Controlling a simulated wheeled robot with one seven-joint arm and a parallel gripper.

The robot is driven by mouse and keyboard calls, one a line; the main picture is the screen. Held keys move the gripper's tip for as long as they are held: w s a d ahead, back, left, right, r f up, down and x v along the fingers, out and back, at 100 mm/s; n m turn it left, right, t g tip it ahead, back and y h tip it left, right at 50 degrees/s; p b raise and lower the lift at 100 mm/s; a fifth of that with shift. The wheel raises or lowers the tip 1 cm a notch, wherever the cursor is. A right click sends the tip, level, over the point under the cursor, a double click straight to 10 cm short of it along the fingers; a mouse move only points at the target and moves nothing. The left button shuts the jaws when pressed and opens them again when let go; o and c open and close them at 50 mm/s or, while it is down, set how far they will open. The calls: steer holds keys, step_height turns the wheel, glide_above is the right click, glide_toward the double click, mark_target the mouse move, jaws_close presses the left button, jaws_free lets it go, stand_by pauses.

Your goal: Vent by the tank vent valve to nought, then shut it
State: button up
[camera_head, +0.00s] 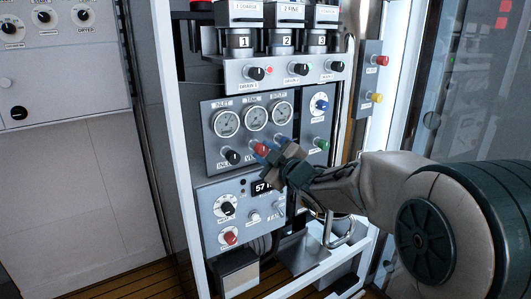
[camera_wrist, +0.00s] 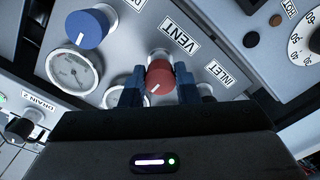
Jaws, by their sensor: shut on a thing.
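The tank vent valve is a red knob (camera_wrist: 159,76) beside a VENT label (camera_wrist: 180,41) in the wrist view. A white pointer line shows on its face. My gripper (camera_wrist: 160,92) is shut on this knob, one blue fingertip on each side. In the head view the red knob (camera_head: 259,149) shows just left of my gripper (camera_head: 275,154), below the gauges. The middle gauge (camera_head: 256,117), labelled TANK, is in clear view in the head view, but its needle is too small to read.
A black inlet knob (camera_head: 233,157) is close on the left. A blue knob (camera_wrist: 87,28) stands near the vent knob in the wrist view. A green knob (camera_head: 321,145) is to the right. Below is a panel with a lit display (camera_head: 264,187). A white frame post (camera_head: 185,150) stands at left.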

steer(key=shift+f, duration=0.1)
steer(key=o, duration=1)
steer(key=p+v, duration=0.1)
steer(key=v, duration=1.2)
steer(key=shift+s+d+p, duration=0.25)
steer(key=shift+s+p, duration=0.05)
steer(key=shift+s, duration=0.05)
